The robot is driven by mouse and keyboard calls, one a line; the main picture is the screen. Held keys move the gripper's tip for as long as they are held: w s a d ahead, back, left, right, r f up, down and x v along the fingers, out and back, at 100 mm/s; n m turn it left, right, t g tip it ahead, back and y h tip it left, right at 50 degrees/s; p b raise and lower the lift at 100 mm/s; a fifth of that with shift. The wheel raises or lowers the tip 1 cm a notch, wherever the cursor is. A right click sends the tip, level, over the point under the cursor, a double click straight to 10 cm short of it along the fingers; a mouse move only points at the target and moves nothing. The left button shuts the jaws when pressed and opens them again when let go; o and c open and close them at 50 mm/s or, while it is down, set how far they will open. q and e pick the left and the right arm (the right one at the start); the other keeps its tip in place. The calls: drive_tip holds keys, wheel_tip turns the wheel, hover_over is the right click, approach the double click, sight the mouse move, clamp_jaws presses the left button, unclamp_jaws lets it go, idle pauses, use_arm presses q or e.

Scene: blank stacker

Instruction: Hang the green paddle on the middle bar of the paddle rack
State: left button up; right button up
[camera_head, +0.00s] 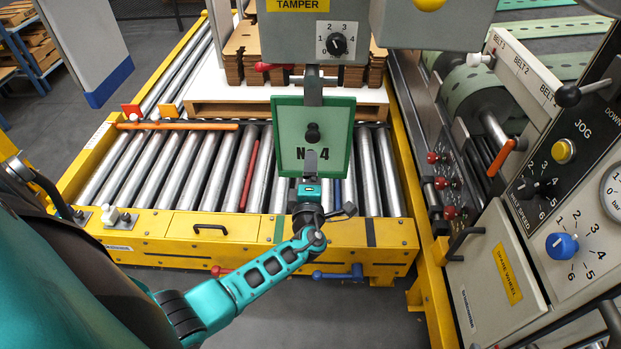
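My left gripper (310,160) points up in front of the paddle's lower middle, just below the knob. Its fingers are seen edge-on and overlap, so I cannot tell whether they are open or touch the knob. My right gripper is out of view. I cannot make out a paddle rack.
A roller conveyor (255,225) with a yellow frame lies below and behind the paddle. A pallet (230,107) with stacked brown blanks (240,50) stands behind it. Control panels (560,180) with knobs and handles stand close on the right. Grey floor is clear at the front.

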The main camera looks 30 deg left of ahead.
use_arm(q)
drive_tip(key=b, duration=0.3)
approach(313, 139)
drive_tip(key=x, duration=0.4)
drive_tip(key=shift+b+x, duration=1.25)
drive_tip(key=shift+x, duration=1.35)
drive_tip(key=shift+a, duration=0.1)
drive_tip(key=shift+f, duration=0.1)
clamp_jaws()
